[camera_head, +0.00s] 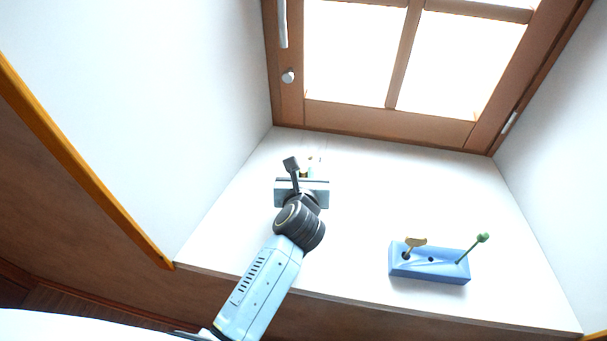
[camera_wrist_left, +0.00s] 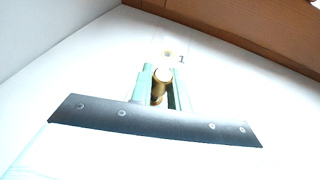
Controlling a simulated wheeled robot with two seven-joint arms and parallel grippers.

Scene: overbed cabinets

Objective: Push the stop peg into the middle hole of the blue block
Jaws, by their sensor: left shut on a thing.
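The blue block (camera_head: 430,270) lies on the white shelf at the right in the head view. A tan, flat-headed peg (camera_head: 415,242) stands in its left hole, and a green, round-headed peg (camera_head: 471,247) leans out of its right end. The middle hole (camera_head: 431,259) looks dark and empty. My left gripper (camera_head: 309,172) is well to the left of the block, farther back. In the left wrist view its green fingers (camera_wrist_left: 163,92) are shut on a brass-coloured peg (camera_wrist_left: 159,86) with a pale round end, apparently the stop peg. Its lower part is hidden by the gripper.
A small pale spot (camera_wrist_left: 168,53) with a "1" mark beside it shows on the shelf beyond my fingers. The framed window (camera_head: 390,110) closes the back; white walls stand at left and right. The shelf (camera_head: 370,200) between gripper and block is clear.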

